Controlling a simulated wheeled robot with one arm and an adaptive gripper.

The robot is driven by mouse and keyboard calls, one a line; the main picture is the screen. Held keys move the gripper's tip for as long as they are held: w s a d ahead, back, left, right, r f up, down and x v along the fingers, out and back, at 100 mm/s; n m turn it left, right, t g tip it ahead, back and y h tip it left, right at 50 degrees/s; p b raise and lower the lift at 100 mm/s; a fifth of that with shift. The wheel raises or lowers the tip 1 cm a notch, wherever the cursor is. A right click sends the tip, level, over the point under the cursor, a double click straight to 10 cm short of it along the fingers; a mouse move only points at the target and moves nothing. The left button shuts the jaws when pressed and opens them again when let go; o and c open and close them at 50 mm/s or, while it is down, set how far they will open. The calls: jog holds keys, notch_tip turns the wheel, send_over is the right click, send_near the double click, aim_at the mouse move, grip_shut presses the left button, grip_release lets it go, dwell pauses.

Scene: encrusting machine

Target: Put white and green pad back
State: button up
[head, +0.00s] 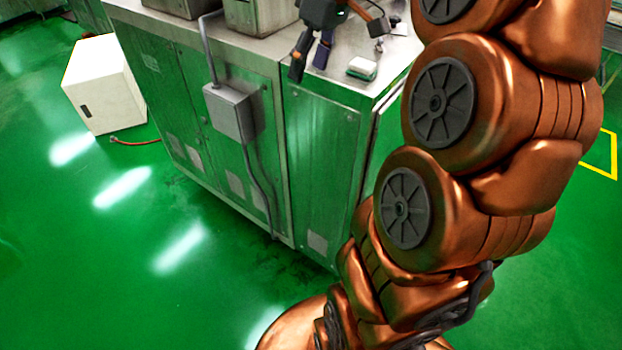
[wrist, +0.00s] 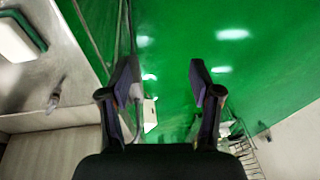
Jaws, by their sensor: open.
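The white and green pad (head: 362,68) lies on the metal machine top (head: 345,84), near its right front edge. It also shows at the upper left of the wrist view (wrist: 17,38), with a white face and a green layer along its edge. My gripper (head: 309,62) is open and empty, left of the pad in the head view and apart from it. In the wrist view the two fingers (wrist: 160,82) stand wide apart with green floor showing between them. The pad lies outside the fingers, to their left.
A grey box (head: 229,112) with a cable is fixed to the machine's front. Metal housings (head: 258,15) stand on the machine top behind. A small metal part (wrist: 55,97) sits near the pad. A white cabinet (head: 103,84) stands on the open green floor at left.

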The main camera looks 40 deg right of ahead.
jog(key=s+a+f+g, duration=0.1)
jog(key=s+a+f, duration=0.35)
jog(key=a, duration=0.45)
jog(key=s+a+f+m+g+h, duration=0.1)
jog(key=s+a+f, duration=0.2)
jog(key=s+f, duration=0.4)
jog(key=s+a+f+m+g+h, duration=0.1)
jog(key=s+a+f+m, duration=0.1)
jog(key=s+f, duration=0.5)
jog(key=shift+s+a+f+g, duration=0.4)
jog(key=shift+s+a, duration=0.4)
jog(key=shift+s, duration=0.4)
jog(key=shift+c, duration=0.2)
